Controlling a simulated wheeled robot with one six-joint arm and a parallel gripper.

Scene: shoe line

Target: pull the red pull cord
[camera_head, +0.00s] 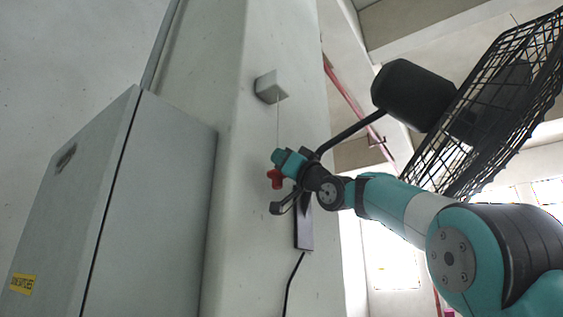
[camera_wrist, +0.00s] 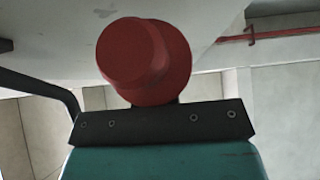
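The red pull cord's handle (camera_head: 275,179) hangs below a small grey box (camera_head: 271,87) on the pillar, on a thin pale cord (camera_head: 278,122). My gripper (camera_head: 283,161) is at the cord's lower end, just above and right of the handle, and hides the stretch of cord there. In the wrist view, the red handle (camera_wrist: 147,60) shows large just beyond the dark front edge of my gripper (camera_wrist: 160,122). Its lower part is hidden by that edge. I cannot tell whether the fingers are open or closed around the cord.
A grey cabinet (camera_head: 160,190) with a yellow label stands at the left. A black caged fan (camera_head: 490,110) on a bent arm is close above my arm. A dark flat panel (camera_head: 304,228) with a cable is on the pillar below my gripper.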

